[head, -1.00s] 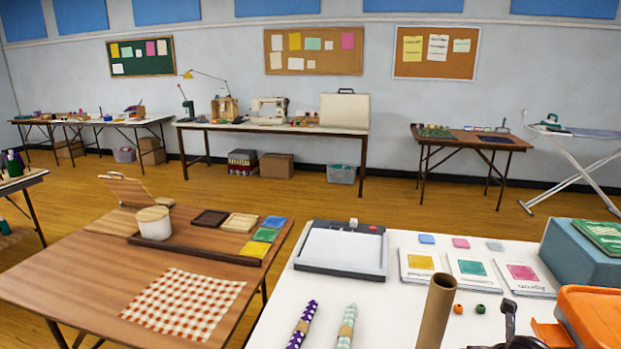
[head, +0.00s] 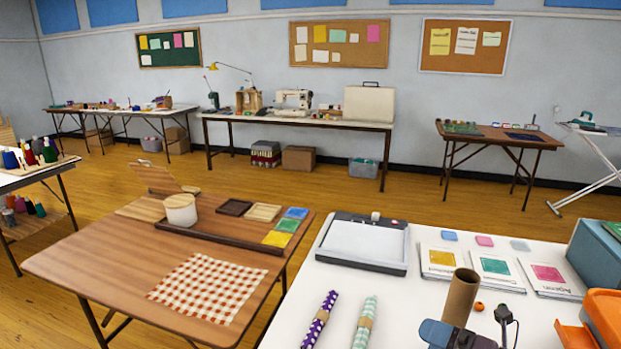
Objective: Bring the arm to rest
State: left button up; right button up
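Part of my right arm's end, likely the gripper (head: 505,316), shows at the bottom edge of the head view. It is a dark, narrow piece beside a blue-grey block, low over the near side of the white table (head: 408,291). It appears right of the brown cardboard tube (head: 461,297) and left of the orange container (head: 604,318). My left gripper is not in view.
The white table holds two wrapped fabric rolls (head: 320,318), a framed white board (head: 362,243), several sample cards (head: 494,266), an orange bead (head: 479,306) and a blue box (head: 597,252). The wooden table (head: 110,268) stands left, with a checked cloth (head: 207,287).

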jog(key=s+d+f+m+t+h, duration=0.25)
jog(key=f+m+h, duration=0.2)
jog(key=m, duration=0.65)
jog(key=s+d+f+m+t+h, duration=0.1)
jog(key=d+f+m+t+h, duration=0.3)
jog(key=m, duration=0.7)
jog(key=s+f+m+g+h, duration=0.3)
jog(key=s+f+m+g, duration=0.3)
jog(key=s+f+m, duration=0.3)
jog(key=s+a+f, duration=0.1)
jog(key=s+f, duration=0.3)
jog(key=s, duration=0.3)
jog(key=shift+s+f, duration=0.2)
jog(key=shift+f, duration=0.1)
